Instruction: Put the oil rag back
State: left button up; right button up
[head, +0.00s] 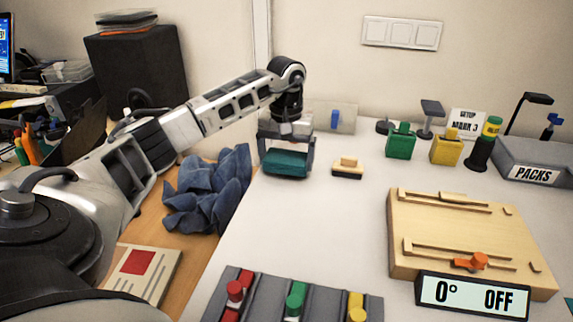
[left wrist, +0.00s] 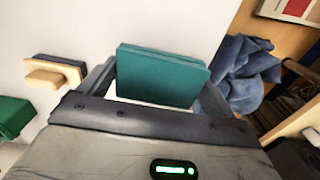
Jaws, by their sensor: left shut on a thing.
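My left gripper (head: 287,154) is over the left part of the white table, shut on a teal folded pad (head: 286,166) that looks like the oil rag. In the left wrist view the pad (left wrist: 162,76) is a flat slab with square edges, held between the two fingers. I cannot tell whether its underside touches the table. A crumpled blue cloth (head: 208,188) lies to the left, on the wooden surface beside the white table; it also shows in the left wrist view (left wrist: 243,75). My right gripper is not in view.
A small wood-and-dark block (head: 347,168) sits just right of the gripper. A clear holder with a blue part (head: 336,118) stands behind. Green (head: 400,142) and yellow (head: 445,148) containers, a wooden board (head: 465,235) and a grey tray (head: 265,283) surround clear table.

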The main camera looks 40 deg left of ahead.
aim_at(286, 158)
pick_arm(q)
jog(key=shift+f, duration=1.05)
jog(key=o, duration=0.7)
jog(key=shift+f, duration=0.1)
notch_tip(286, 158, up, 12)
jog(key=shift+d+r+p, duration=0.1)
jog(key=shift+r+p, duration=0.05)
jog(key=shift+p, duration=0.4)
